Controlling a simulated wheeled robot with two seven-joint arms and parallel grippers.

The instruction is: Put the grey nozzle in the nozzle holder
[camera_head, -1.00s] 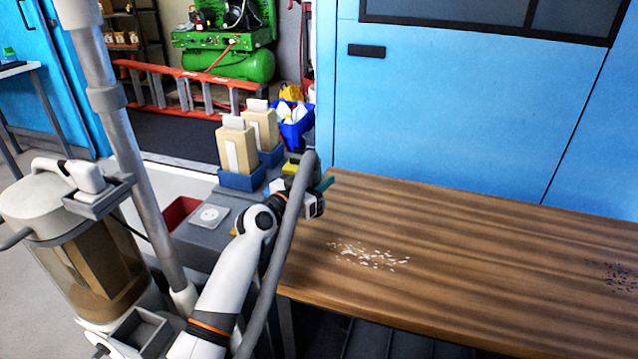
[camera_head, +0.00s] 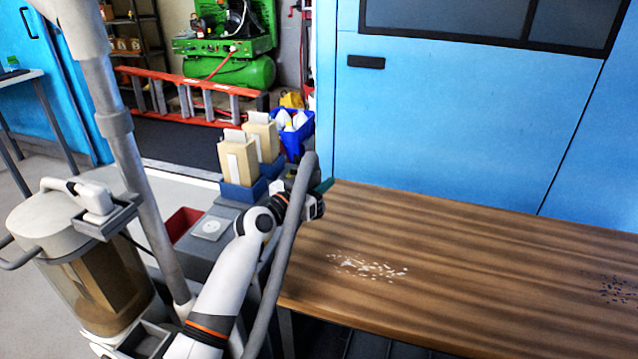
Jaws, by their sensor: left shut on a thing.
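I cannot tell whether a grey nozzle is in the jaws. On the canister vacuum (camera_head: 95,275) at left, a grey tray (camera_head: 108,222) holds a pale grey-white piece (camera_head: 90,195), perhaps a nozzle. A lower open grey box (camera_head: 148,340) looks empty. I cannot tell which is the nozzle holder. My right gripper is not in view.
The table (camera_head: 480,270) bears white crumbs (camera_head: 366,268) and dark bits (camera_head: 617,289). Beside it, a grey cart top (camera_head: 207,232) carries a red bin (camera_head: 182,223) and blue bins with tan packs (camera_head: 238,160). A vertical grey pole (camera_head: 125,150) stands near the vacuum.

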